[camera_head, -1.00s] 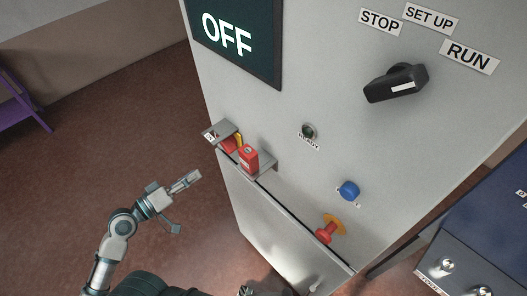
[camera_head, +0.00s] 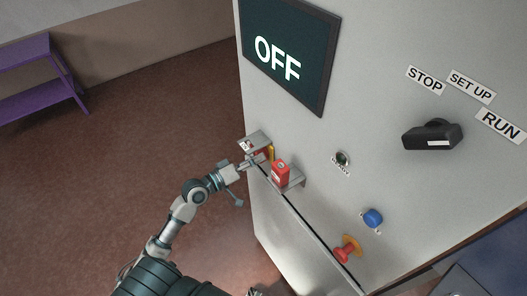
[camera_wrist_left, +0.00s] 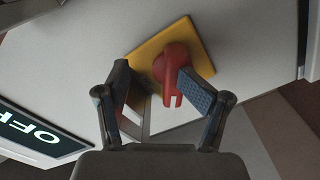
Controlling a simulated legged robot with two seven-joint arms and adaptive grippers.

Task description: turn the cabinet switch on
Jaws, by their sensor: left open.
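The grey cabinet (camera_head: 390,60) carries a screen (camera_head: 290,50) that reads OFF. A red switch (camera_wrist_left: 173,66) on a yellow plate (camera_wrist_left: 150,46) shows in the left wrist view. My right gripper is not clearly seen.
A black knob (camera_head: 432,136) is near labels STOP, SET UP and RUN. A blue button (camera_head: 373,218) and red button (camera_head: 346,249) are lower right. A purple shelf (camera_head: 45,75) stands far left; the floor is clear.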

